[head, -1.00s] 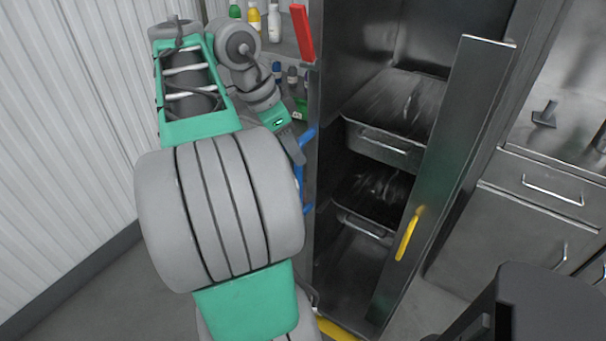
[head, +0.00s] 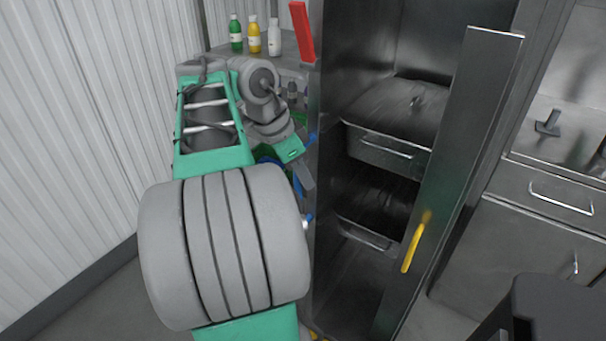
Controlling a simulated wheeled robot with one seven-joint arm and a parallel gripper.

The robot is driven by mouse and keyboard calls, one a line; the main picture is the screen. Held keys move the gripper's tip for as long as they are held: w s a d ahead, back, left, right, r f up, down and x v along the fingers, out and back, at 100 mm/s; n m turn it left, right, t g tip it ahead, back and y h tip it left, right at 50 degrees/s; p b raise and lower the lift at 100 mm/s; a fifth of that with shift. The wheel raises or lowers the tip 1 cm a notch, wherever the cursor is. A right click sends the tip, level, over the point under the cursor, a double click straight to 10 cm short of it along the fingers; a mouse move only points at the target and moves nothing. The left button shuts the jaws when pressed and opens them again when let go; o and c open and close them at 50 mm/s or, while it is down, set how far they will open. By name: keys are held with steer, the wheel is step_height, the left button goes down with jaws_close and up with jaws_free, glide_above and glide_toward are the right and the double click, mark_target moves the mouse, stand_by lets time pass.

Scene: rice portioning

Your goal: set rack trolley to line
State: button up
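A steel rack unit with bottles on top (head: 284,47) stands behind my arm, left of a tall steel cabinet; I cannot tell for sure that it is the rack trolley. Blue parts show low on its right side, mostly covered by my arm. My gripper (head: 304,177) is at the end of the green wrist, beside the cabinet's left edge and close to these blue parts. Its fingers are too hidden to tell whether they are open or touching anything.
The tall cabinet (head: 318,195) stands open, with deep steel pans (head: 375,152) inside. Its door (head: 455,150), with a yellow handle (head: 412,248), juts toward me. Steel drawers (head: 545,190) are at the right. A white ribbed wall (head: 80,130) is close on the left.

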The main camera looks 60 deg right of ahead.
jaws_close()
steer(key=shift+a, duration=0.15)
stand_by(0.9)
